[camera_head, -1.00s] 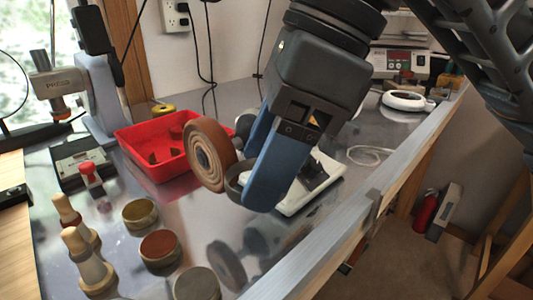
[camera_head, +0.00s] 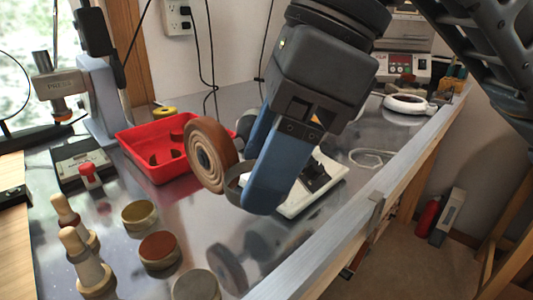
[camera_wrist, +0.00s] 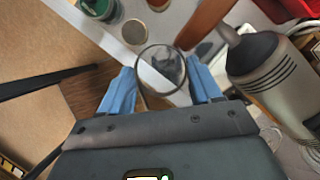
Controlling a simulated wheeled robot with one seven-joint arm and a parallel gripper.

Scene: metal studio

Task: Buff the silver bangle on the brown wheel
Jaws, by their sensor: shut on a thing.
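The silver bangle (camera_head: 232,188) is a grey ring standing out from my blue fingertips. My gripper (camera_head: 252,196) is shut on it, and the near finger hides part of the ring. The brown wheel (camera_head: 207,154) is a round disc with a ringed face, just left of the bangle. In the wrist view the bangle (camera_wrist: 161,46) sits between my fingertips (camera_wrist: 163,88), and the wheel (camera_wrist: 204,32) shows edge-on at its upper right. The bangle's edge meets the wheel's rim in the picture; whether they touch I cannot tell.
A grey motor (camera_wrist: 262,62) stands close to my right finger in the wrist view. A red tray (camera_head: 152,150) lies behind the wheel, and a white tray (camera_head: 325,182) behind my gripper. Several round tins (camera_head: 159,250) and wooden pegs stand front left. A metal rail (camera_head: 345,222) edges the bench.

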